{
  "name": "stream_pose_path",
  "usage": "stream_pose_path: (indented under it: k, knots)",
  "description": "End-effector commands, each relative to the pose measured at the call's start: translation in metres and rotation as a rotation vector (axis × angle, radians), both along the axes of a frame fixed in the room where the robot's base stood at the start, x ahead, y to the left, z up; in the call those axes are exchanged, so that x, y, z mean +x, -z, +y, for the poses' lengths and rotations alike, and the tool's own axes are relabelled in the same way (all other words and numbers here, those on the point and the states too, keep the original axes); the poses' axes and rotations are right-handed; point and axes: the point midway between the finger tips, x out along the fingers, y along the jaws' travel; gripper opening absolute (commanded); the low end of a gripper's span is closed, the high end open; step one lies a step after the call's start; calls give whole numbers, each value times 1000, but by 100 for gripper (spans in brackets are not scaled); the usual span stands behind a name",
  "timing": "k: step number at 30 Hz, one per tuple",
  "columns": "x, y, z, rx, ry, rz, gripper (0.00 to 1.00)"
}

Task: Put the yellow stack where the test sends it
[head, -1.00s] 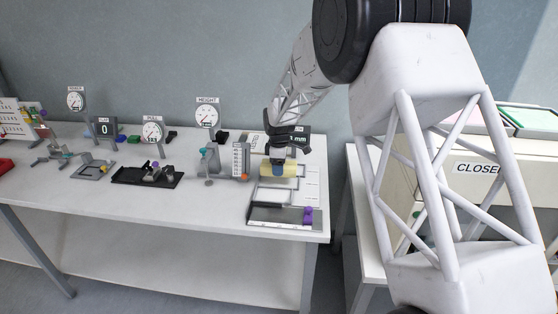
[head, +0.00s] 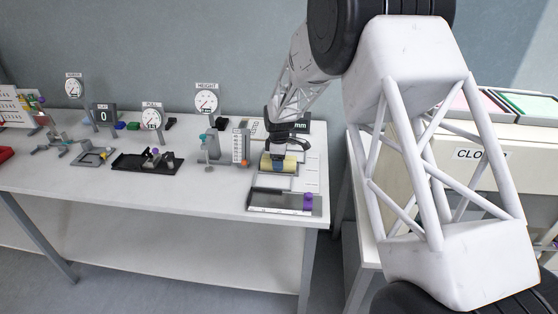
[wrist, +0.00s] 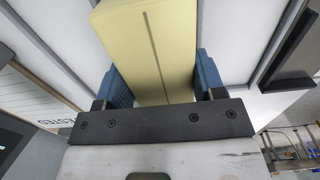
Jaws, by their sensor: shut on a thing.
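The yellow stack (head: 291,163) is at the right end of the bench, by a grey measuring fixture. It also fills the upper middle of the wrist view (wrist: 150,40), with a dark seam along its length. My gripper (head: 278,164) is shut on it, with blue finger pads (wrist: 118,90) on both sides. The stack's underside is hidden, so I cannot tell whether it touches the bench.
A grey tray (head: 270,207) with a purple block (head: 308,201) lies at the bench's front right edge. An upright scale (head: 240,147) stands just left of the stack.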

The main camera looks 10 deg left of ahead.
Motion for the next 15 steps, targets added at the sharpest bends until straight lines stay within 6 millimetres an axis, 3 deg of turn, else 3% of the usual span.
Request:
stream_pose_path:
  k: [1, 6, 15]
  knots:
    - [0, 0, 0, 0, 0, 0, 67]
    - [0, 0, 0, 0, 0, 0, 93]
    - [0, -1, 0, 0, 0, 0, 93]
